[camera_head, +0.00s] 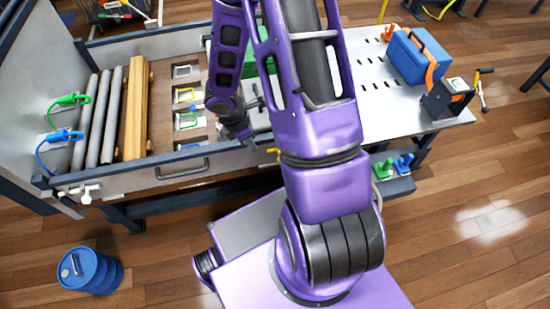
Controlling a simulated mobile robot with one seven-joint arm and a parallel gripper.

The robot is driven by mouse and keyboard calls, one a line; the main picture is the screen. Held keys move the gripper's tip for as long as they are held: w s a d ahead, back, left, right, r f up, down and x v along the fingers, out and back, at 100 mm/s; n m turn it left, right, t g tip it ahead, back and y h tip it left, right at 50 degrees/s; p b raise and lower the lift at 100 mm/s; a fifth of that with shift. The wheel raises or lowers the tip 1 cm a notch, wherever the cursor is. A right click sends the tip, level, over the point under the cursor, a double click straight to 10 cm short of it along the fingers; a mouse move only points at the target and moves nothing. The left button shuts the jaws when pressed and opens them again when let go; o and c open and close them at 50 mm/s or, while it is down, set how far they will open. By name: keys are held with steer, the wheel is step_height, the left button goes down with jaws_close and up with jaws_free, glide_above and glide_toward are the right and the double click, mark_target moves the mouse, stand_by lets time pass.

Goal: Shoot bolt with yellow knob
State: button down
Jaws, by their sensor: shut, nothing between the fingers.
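A small yellow piece (272,151), which looks like the yellow knob, shows at the bench's front edge, just left of my purple arm. The arm covers what lies to its right, so I cannot tell how the bolt stands. My gripper (244,134) points down over the bench's front edge, a little left of and above the yellow piece in the picture. It is shut and empty, and looks apart from the yellow piece. A white knob (87,197) on a fitting shows at the bench's front left corner.
Grey and yellow bars (136,105) lie in the bench's left bay. Green (68,99) and blue (62,136) hooked fittings are on the left panel. A blue toolbox (415,57) stands on the right tabletop. A blue drum (90,271) stands on the floor at left.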

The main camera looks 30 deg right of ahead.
steer(key=shift+s+a+f, duration=0.15)
steer(key=shift+s+a, duration=0.05)
steer(key=shift+s, duration=0.1)
steer(key=shift+f, duration=0.1)
steer(key=d+f+b, duration=0.2)
steer(key=d+f, duration=0.4)
steer(key=f, duration=0.4)
steer(key=shift+s+d+f+b, duration=0.15)
steer(key=shift+s+b, duration=0.05)
steer(key=shift+b, duration=0.2)
